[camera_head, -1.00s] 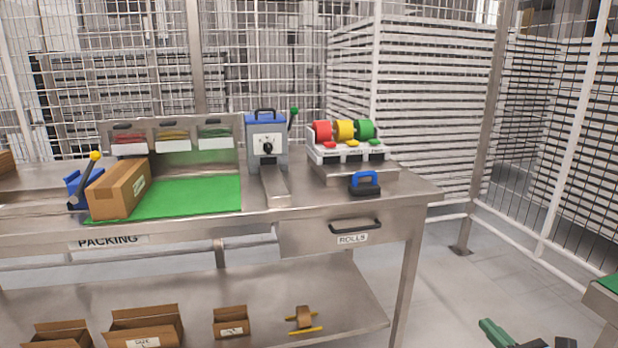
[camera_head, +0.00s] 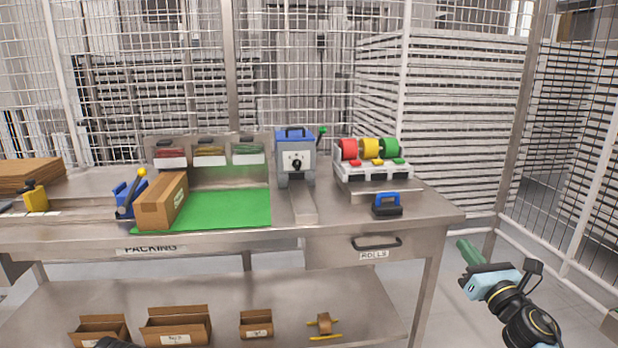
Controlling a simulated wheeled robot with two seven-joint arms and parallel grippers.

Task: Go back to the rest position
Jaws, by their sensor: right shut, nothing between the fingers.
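My right gripper (camera_head: 468,252) has green fingers and shows at the lower right in the head view. It is shut and empty, held over the floor to the right of the steel packing table (camera_head: 440,213), apart from it. My right arm reaches up to it from the bottom right edge. A dark piece at the bottom edge, in front of the lower shelf, may be part of my left arm; my left gripper does not show.
A cardboard box (camera_head: 160,205) stands on a green mat (camera_head: 232,209). A grey machine (camera_head: 296,160), coloured rolls (camera_head: 370,149) and a blue-handled tool (camera_head: 387,205) stand on the table. Open boxes (camera_head: 177,328) sit on the lower shelf. Mesh fencing encloses the area. Floor at right looks clear.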

